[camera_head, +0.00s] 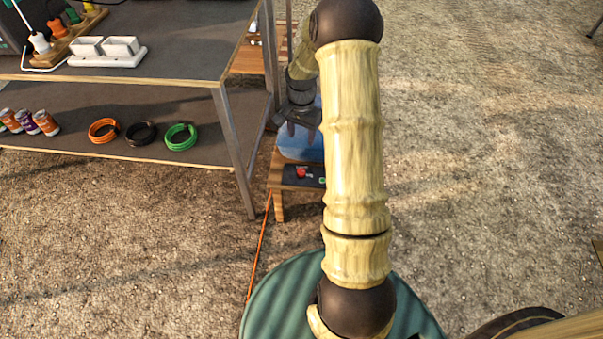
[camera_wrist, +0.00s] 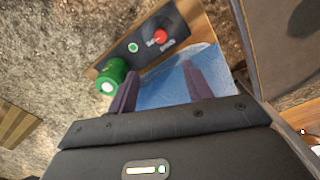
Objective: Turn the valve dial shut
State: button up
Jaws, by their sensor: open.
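A red round knob (camera_wrist: 160,36) sits on a dark panel with small pale markings and a green round spot (camera_wrist: 133,47). In the head view the red knob (camera_head: 301,173) is on the dark panel (camera_head: 292,182), mounted on a low wooden stand (camera_head: 278,203). A green cylinder with a pale end (camera_wrist: 112,76) is beside the panel. I cannot tell for sure which part is the valve dial. My gripper (camera_wrist: 159,74) is open and empty, its two dark fingers apart over a blue surface (camera_wrist: 172,88). In the head view my gripper (camera_head: 298,120) points down behind the panel, partly hidden by my arm.
A grey two-level shelf (camera_head: 150,60) stands left of the stand, with orange (camera_head: 103,130), black (camera_head: 141,133) and green (camera_head: 181,136) coils and several cans on its lower level. An orange cord (camera_head: 260,245) runs along the ground. Gravel to the right is open.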

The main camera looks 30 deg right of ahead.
aim_at(301, 171)
notch_tip(301, 171, down, 17)
jog(key=b, duration=0.8)
jog(key=shift+f, duration=0.15)
jog(key=c, duration=1)
jog(key=shift+o, duration=0.2)
